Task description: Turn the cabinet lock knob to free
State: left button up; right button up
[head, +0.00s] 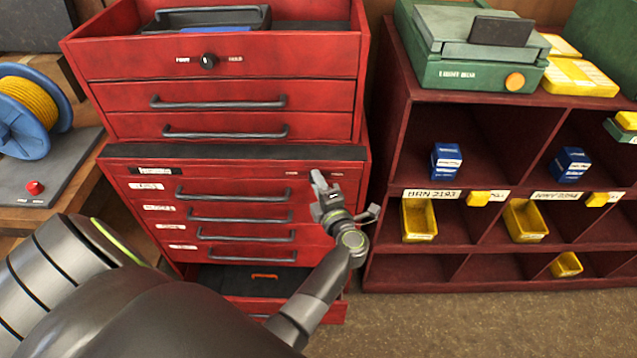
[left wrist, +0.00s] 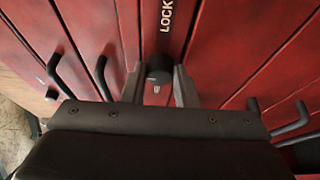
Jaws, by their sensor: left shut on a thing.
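The red tool cabinet (head: 300,65) stands in the middle of the head view. My left gripper (head: 318,178) is at the upper right of its lower section, between two small white labels. In the head view the gripper hides the lock knob there. In the left wrist view the dark round lock knob (left wrist: 158,70) sits between the two fingers of my left gripper (left wrist: 158,80), which are shut on it. The word LOCK (left wrist: 167,14) shows on the dark strip beyond the knob. The knob's exact turn is hard to tell. My right gripper is not in view.
Another black knob (head: 208,61) with labels on both sides is on the upper chest. Bar drawer handles (head: 235,194) stick out near my arm. A low drawer (head: 225,280) stands open. A dark red shelf (head: 388,150) with bins is close on the right.

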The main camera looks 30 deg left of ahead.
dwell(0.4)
pick_arm(q)
jog(key=o, duration=1)
jog(key=shift+d, duration=0.1)
